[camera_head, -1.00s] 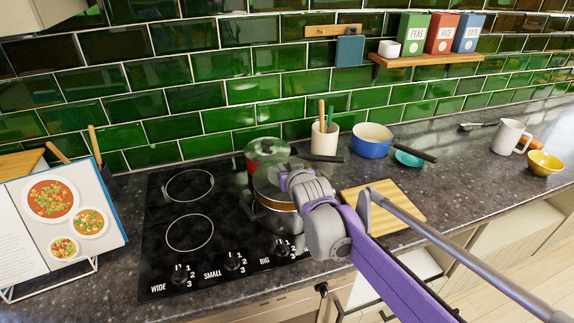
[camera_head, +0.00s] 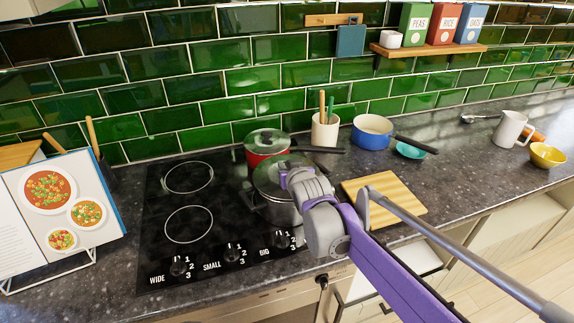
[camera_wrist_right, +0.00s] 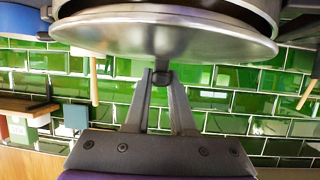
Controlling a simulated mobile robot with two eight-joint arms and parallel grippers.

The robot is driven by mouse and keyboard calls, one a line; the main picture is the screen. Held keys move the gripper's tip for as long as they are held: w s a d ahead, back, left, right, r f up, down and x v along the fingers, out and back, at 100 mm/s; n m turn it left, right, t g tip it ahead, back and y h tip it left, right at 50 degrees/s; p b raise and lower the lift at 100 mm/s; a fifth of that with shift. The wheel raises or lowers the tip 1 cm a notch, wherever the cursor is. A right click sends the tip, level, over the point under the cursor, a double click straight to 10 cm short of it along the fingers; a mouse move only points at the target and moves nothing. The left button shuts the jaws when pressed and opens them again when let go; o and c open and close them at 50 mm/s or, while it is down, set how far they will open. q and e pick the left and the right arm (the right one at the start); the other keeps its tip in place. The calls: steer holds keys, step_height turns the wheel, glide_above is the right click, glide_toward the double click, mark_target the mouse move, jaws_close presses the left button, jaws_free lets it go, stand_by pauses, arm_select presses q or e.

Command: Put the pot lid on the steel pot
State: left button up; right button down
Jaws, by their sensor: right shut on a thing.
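The steel pot (camera_head: 279,209) stands on the right side of the black hob, partly hidden behind my right gripper. The pot lid (camera_head: 268,176) is over its mouth, level or nearly so. In the right wrist view the lid (camera_wrist_right: 170,36) shows as a shiny disc with a small dark knob, and the pot's rim (camera_wrist_right: 262,10) shows beyond it. A dark gap shows at one side, so I cannot tell whether the lid is fully seated. My right gripper (camera_wrist_right: 163,77) is shut on the lid's knob. My left gripper is not in view.
A red pot (camera_head: 266,149) with its own lid stands just behind the steel pot. A wooden board (camera_head: 385,199) lies to the right, with a blue saucepan (camera_head: 372,139) behind it. A utensil crock (camera_head: 325,132) stands by the tiled wall. The hob's left side is clear.

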steer(key=shift+f, duration=0.5)
steer(key=c, duration=0.7)
jaws_free()
steer(key=v, duration=1.1)
steer(key=shift+w+f, duration=0.1)
steer(key=s+d+f+m+g+h, duration=0.1)
steer(key=s+d+f+g, duration=0.1)
steer(key=s+d+f, duration=0.3)
steer(key=s+d+f+m+g+h+p, duration=0.1)
steer(key=s+d+f+g, duration=0.2)
steer(key=s, duration=1.1)
steer(key=s+d+f+g+h, duration=0.1)
steer(key=s+d+f+g, duration=0.1)
steer(key=s+d+f, duration=0.5)
steer(key=shift+s+d+f+m+g, duration=0.15)
steer(key=shift+s+f+m+g, duration=0.2)
steer(key=shift+s+f, duration=0.85)
